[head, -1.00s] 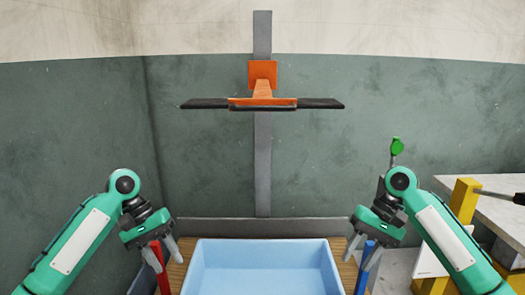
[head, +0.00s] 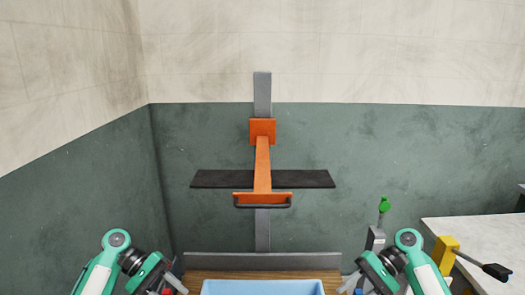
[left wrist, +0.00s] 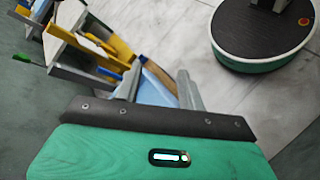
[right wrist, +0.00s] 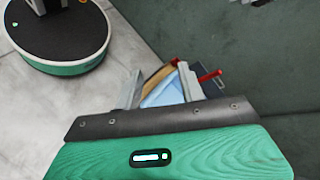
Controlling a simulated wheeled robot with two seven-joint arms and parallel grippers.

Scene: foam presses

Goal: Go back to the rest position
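My left gripper (head: 175,283) is at the bottom left of the head view, beside the blue tray (head: 262,288). In the left wrist view its two fingers (left wrist: 158,72) are apart, with nothing between them close by. My right gripper (head: 350,283) is at the bottom right of the head view, on the other side of the tray. In the right wrist view its fingers (right wrist: 160,68) are also apart and empty. The lower parts of both grippers are cut off by the head view's bottom edge.
An orange press arm (head: 262,165) with a dark plate (head: 215,179) is on a grey post (head: 263,92) ahead. A wooden table (head: 235,275) bears the tray. At right are a pale worktop (head: 475,240), a yellow block with a black-handled lever (head: 497,271) and a green knob (head: 384,205).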

